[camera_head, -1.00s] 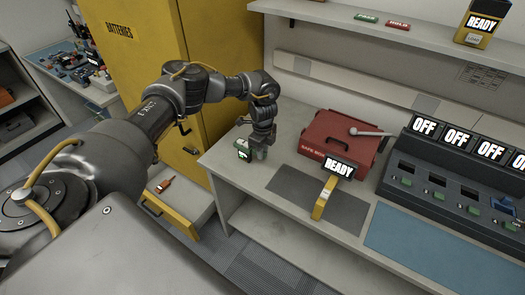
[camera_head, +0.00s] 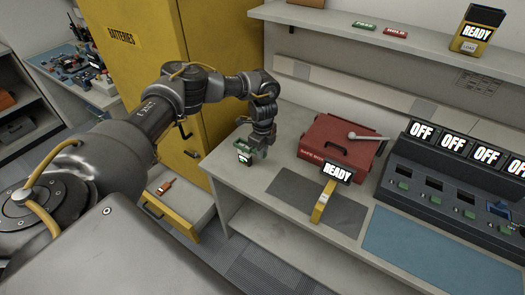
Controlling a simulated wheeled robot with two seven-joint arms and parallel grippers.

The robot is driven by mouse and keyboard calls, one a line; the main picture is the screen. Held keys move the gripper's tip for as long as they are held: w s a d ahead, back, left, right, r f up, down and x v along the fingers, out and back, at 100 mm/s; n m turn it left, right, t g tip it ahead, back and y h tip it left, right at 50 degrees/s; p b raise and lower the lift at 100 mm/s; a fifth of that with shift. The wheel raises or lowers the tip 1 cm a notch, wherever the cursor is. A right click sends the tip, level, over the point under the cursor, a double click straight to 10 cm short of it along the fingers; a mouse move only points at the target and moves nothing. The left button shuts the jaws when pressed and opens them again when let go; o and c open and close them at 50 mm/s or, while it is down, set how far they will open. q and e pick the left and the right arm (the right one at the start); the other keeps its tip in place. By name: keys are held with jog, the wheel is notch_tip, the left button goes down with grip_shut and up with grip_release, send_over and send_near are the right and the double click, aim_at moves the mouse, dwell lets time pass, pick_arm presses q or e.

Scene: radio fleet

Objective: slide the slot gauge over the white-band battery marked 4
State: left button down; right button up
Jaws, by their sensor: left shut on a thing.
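My left gripper (camera_head: 260,149) points down over the left part of the bench and is shut on a small green piece, which looks like the slot gauge (camera_head: 256,155). A small dark battery (camera_head: 243,159) with a white mark stands on the bench just left of the fingers. The green piece is at its top, but I cannot tell whether it is around the battery or only beside it. The number on the battery is too small to read. My right gripper is not in view.
A red box (camera_head: 320,150) with a grey handle stands to the right. A yellow READY device (camera_head: 323,203) is on the dark mat (camera_head: 290,190). A dark charger bank (camera_head: 450,185) with OFF displays stands further right. An open yellow drawer (camera_head: 180,222) is below left.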

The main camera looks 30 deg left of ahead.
pick_arm(q)
jog(key=shift+r+p, duration=1.35)
jog(key=shift+r, duration=0.4)
jog(key=shift+d, duration=0.1)
